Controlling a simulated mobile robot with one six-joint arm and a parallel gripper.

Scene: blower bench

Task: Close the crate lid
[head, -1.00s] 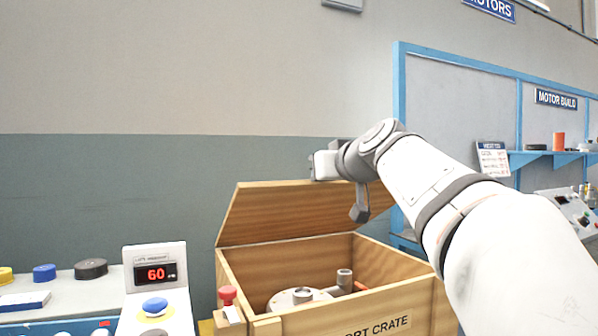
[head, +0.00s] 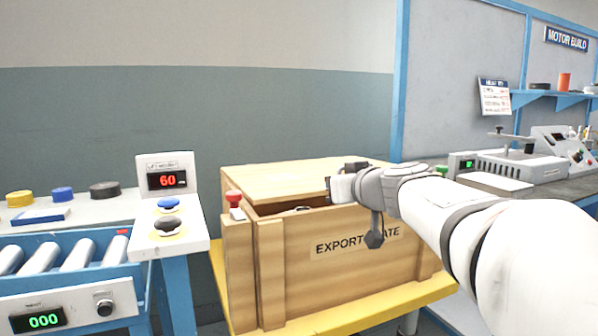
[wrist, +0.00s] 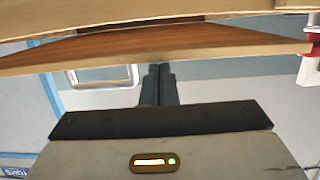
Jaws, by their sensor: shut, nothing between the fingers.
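The wooden crate (head: 350,265) stands on a yellow-topped stand, its "EXPORT CRATE" label partly hidden by my arm. Its hinged lid (head: 290,178) is low, nearly flat, with a dark gap between its front edge and the front wall. A small part of the contents shows through the gap. My gripper (head: 331,188) is at the lid's front edge, right of its middle; I cannot tell whether it touches. In the wrist view my gripper (wrist: 160,82) has its fingers together, empty, with wooden edges across the top of the picture.
A red knob (head: 233,198) sits at the crate's front left corner. Left of it are a pedestal (head: 168,205) with blue and black buttons and a "60" display, and a roller conveyor (head: 50,262). A grey bench (head: 490,190) with equipment stands behind right.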

